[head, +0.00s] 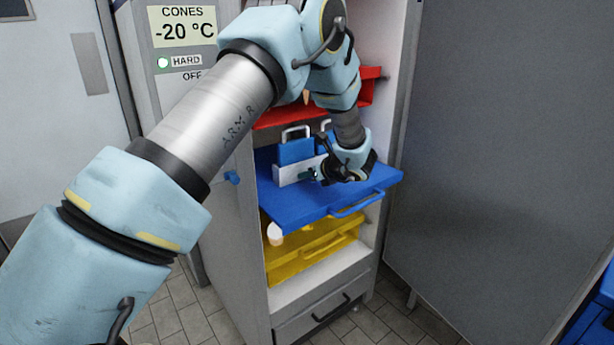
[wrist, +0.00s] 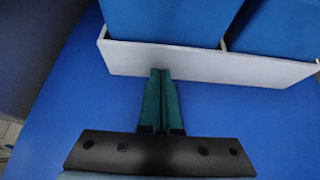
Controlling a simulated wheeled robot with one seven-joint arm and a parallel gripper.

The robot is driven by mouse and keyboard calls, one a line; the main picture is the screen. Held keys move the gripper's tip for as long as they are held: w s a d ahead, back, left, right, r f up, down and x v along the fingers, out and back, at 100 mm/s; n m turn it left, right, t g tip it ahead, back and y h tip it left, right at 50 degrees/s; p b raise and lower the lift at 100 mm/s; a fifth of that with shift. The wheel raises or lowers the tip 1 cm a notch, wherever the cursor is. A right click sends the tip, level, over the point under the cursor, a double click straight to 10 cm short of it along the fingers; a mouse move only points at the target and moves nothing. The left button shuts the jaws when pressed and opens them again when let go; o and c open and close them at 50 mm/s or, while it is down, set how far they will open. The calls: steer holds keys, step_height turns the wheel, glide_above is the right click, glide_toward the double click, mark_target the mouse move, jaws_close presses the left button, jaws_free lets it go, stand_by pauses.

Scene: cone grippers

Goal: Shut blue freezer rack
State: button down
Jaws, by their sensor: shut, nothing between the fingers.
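The blue freezer rack (head: 300,207) is pulled partly out of the open freezer cabinet in the head view, with a handle (head: 358,204) on its front edge. Its blue surface (wrist: 250,125) fills much of the wrist view. A white holder (head: 290,173) with blue blocks or cases stands on the rack, and its white front wall (wrist: 200,63) shows in the wrist view. My gripper (head: 311,173) is above the rack, in front of the holder. Its green fingers (wrist: 160,75) are shut together and empty. The tips are at the holder's front wall; I cannot tell whether they touch it.
A red rack (head: 372,92) is above and a yellow rack (head: 312,250) below, with a pale cone-like item (head: 275,234) near it. The open freezer door (head: 480,170) stands to the right. A lower drawer (head: 318,315) is shut. Tiled floor is in front.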

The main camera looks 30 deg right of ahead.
steer(key=w+a, duration=0.1)
steer(key=w, duration=0.3)
steer(key=w+a+b, duration=0.1)
steer(key=w, duration=0.8)
steer(key=shift+w+a, duration=0.35)
steer(key=shift+a, duration=0.05)
steer(key=shift+w+a+r, duration=0.1)
steer(key=shift+w+r, duration=0.05)
steer(key=shift+w, duration=0.05)
